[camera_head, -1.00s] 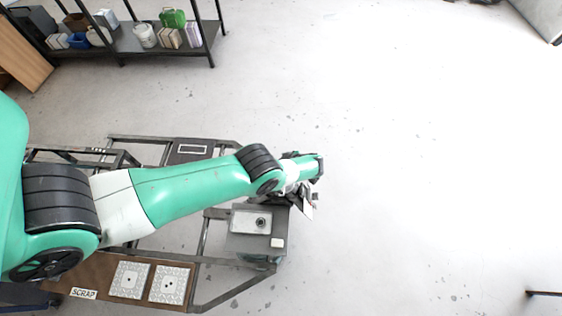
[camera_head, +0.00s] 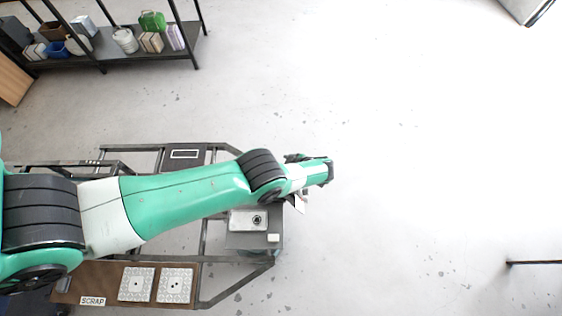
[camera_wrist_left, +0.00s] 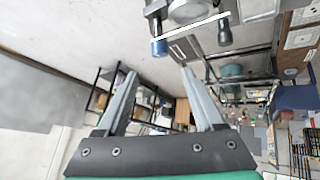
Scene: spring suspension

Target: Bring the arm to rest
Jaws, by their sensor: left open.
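My left arm, green and white, reaches from the left across a dark metal frame bench in the head view. Its wrist is beyond the bench's right end, over open floor. In the left wrist view my left gripper (camera_wrist_left: 158,74) is open, with two grey fingers spread apart and nothing between them. In the head view the fingers are mostly hidden under the wrist. My right gripper is in neither view.
The bench carries a grey box with a round fitting (camera_head: 257,220), two patterned plates (camera_head: 136,284) and a SCRAP label (camera_head: 92,301). A loaded shelf (camera_head: 110,52) stands at the back left. The floor to the right is largely clear.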

